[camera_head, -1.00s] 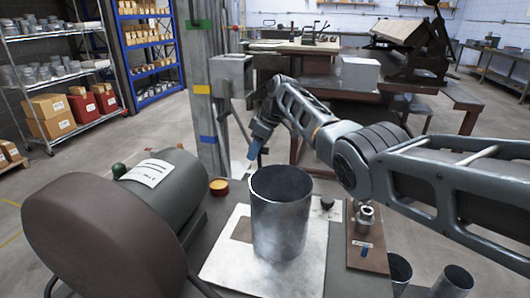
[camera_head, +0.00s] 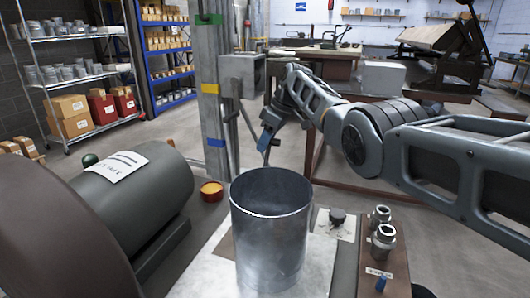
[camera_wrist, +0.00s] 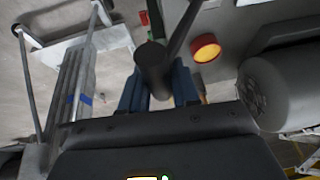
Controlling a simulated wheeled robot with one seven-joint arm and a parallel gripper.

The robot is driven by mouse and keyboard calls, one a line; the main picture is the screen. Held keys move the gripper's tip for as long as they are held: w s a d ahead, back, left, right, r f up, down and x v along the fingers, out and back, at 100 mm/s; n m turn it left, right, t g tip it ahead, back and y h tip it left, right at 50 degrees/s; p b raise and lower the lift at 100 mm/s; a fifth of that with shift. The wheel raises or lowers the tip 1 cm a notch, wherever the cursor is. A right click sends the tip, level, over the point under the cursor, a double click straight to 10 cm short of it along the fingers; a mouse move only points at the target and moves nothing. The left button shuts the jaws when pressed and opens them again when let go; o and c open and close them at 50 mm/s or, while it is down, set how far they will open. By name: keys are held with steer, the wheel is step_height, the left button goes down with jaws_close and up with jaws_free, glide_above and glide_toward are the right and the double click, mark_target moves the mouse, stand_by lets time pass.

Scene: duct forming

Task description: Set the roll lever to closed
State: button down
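In the head view my gripper (camera_head: 267,142), with blue fingers, points down beside the grey post, behind the open metal cylinder. In the wrist view the two blue fingers (camera_wrist: 159,90) stand apart on either side of a dark, round-ended bar (camera_wrist: 153,58). This bar may be the roll lever, but I cannot be sure. It covers the gap between the fingers, so I cannot tell whether they press on it or only surround it. Thin rods (camera_head: 247,126) hang near the post in the head view. No closed marking is readable.
An open metal cylinder (camera_head: 270,225) stands on a pale sheet in front. A green-grey drum (camera_head: 135,195) lies at left. An orange-topped round part (camera_head: 211,190) sits near the post (camera_head: 212,100). Metal fittings (camera_head: 383,240) stand on a brown board at right.

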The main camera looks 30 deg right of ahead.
steer(key=shift+w+d+f+b, duration=0.2)
steer(key=shift+d+f+b, duration=0.65)
steer(key=shift+b, duration=0.6)
steer(key=shift+f, duration=0.15)
steer(key=c, duration=0.9)
jaws_free()
steer(key=shift+s+d, duration=0.1)
steer(key=shift+w+a+p+v, duration=0.15)
steer(key=shift+p+v, duration=0.1)
steer(key=shift+v, duration=1.8)
steer(key=shift+w+a+p+v, duration=0.1)
steer(key=shift+p+v, duration=0.1)
steer(key=shift+v, duration=1.8)
